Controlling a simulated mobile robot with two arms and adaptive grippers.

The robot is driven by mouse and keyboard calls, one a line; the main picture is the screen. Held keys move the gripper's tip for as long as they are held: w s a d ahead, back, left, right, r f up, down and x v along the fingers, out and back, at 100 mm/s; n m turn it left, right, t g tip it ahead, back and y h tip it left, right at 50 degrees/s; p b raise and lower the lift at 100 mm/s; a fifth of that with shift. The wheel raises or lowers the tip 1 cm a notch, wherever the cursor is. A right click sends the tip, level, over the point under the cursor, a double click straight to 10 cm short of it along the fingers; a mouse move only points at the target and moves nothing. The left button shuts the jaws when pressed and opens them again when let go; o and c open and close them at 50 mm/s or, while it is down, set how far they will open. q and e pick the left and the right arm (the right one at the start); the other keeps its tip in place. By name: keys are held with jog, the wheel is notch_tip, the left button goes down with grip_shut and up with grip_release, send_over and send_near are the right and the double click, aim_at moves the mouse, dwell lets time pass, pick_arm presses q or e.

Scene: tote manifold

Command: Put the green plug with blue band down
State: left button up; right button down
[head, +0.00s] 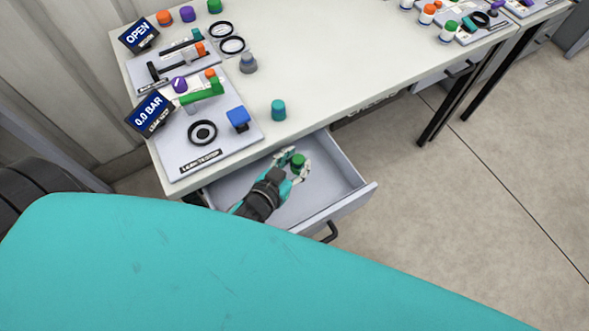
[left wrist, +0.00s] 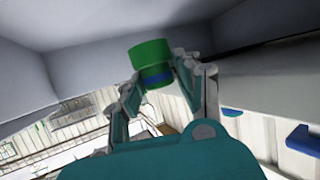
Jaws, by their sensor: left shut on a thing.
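The green plug with blue band (head: 298,160) is between the fingertips of my left gripper (head: 289,166). In the left wrist view the plug (left wrist: 150,52) shows its wide green cap and the blue band below it, with the two fingers of my left gripper (left wrist: 157,82) shut on it from both sides. The gripper is over or inside the open drawer (head: 348,172); I cannot tell the plug's height above the drawer floor. My right gripper is in neither view.
Above the drawer is the white table (head: 340,60). A teal plug (head: 278,110) stands near its front edge. A grey board (head: 190,150) with a "0.0 BAR" display (head: 150,114) and a blue block (head: 238,118) is at left. The drawer floor around the gripper looks clear.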

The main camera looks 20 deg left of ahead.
aim_at(295, 171)
pick_arm(q)
jog(key=shift+f+b, duration=0.45)
jog(key=shift+f, duration=1.95)
jog(key=o, duration=1.2)
jog(key=shift+c, duration=0.2)
jog(key=shift+r, duration=0.15)
jog(key=v, duration=0.7)
jog(key=shift+s, duration=0.25)
